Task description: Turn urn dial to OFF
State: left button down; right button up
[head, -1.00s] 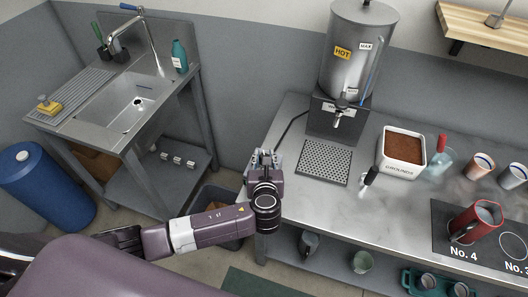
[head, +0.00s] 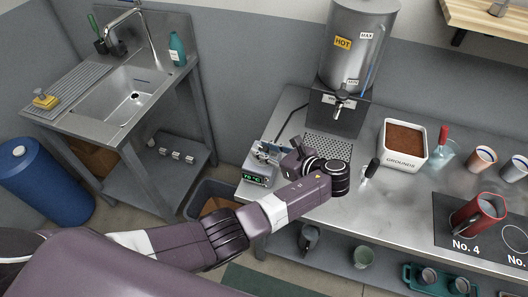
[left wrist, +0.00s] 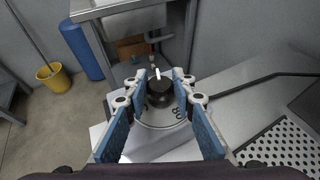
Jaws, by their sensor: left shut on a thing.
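The urn (head: 358,45) is a steel cylinder with a HOT label at the back of the counter. A small control box (head: 257,180) with a lit green readout stands at the counter's left end. In the left wrist view its dark round dial (left wrist: 159,95) sits on a pale marked face (left wrist: 165,120). My left gripper (head: 268,153) is over the box, and in the left wrist view its blue-padded fingers (left wrist: 163,84) are shut on the dial from both sides. The OFF mark cannot be made out. My right gripper is out of view.
A drip grate (head: 328,147) lies under the urn's tap, close to my left wrist. A black-handled tool (head: 371,168), a grounds bin (head: 403,148) and a red jug (head: 478,215) stand to the right. A dark cable runs behind the box. A bin stands below the counter's left end.

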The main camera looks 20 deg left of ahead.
aim_at(262, 149)
pick_arm(q)
jog(key=shift+a+n+g, duration=0.2)
jog(key=shift+n+g, duration=0.2)
jog(key=c, duration=1.6)
grip_release()
jog(key=shift+a, duration=0.1)
jog(key=shift+r, duration=0.45)
notch_tip(262, 149, up, 9)
jog(key=shift+s+r, duration=0.1)
